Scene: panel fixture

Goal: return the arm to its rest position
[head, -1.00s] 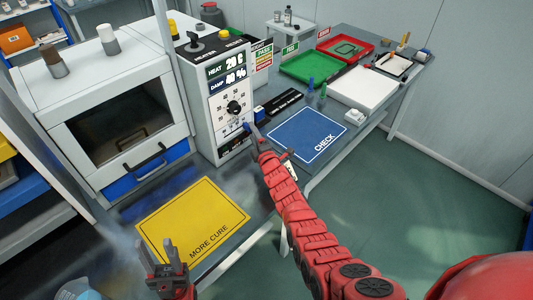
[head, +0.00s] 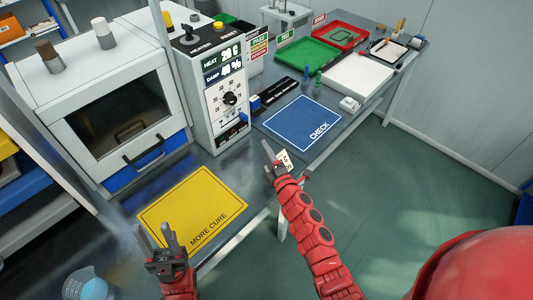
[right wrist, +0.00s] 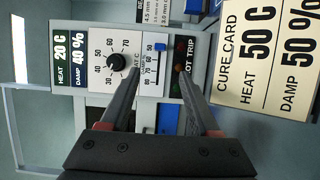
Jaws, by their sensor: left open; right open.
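My right gripper (head: 270,158) is open and empty in front of the blue CHECK mat, near the table's front edge. In the right wrist view its two fingers (right wrist: 163,90) are spread apart, with the control panel (right wrist: 125,65) behind them. My left gripper (head: 170,240) is open and empty, pointing up over the front edge of the yellow mat. The control panel (head: 208,103) reads HEAT 20 C and DAMP 40 %, with a black dial (head: 230,98) and a slider with a blue knob (right wrist: 160,47).
The yellow MORE CURE mat (head: 190,205) and blue CHECK mat (head: 295,118) lie on the table. A chamber with a glass door (head: 120,120) stands left of the panel. Green (head: 280,62) and red (head: 350,35) trays are at the back. A cure card (right wrist: 255,50) is close beside my right gripper.

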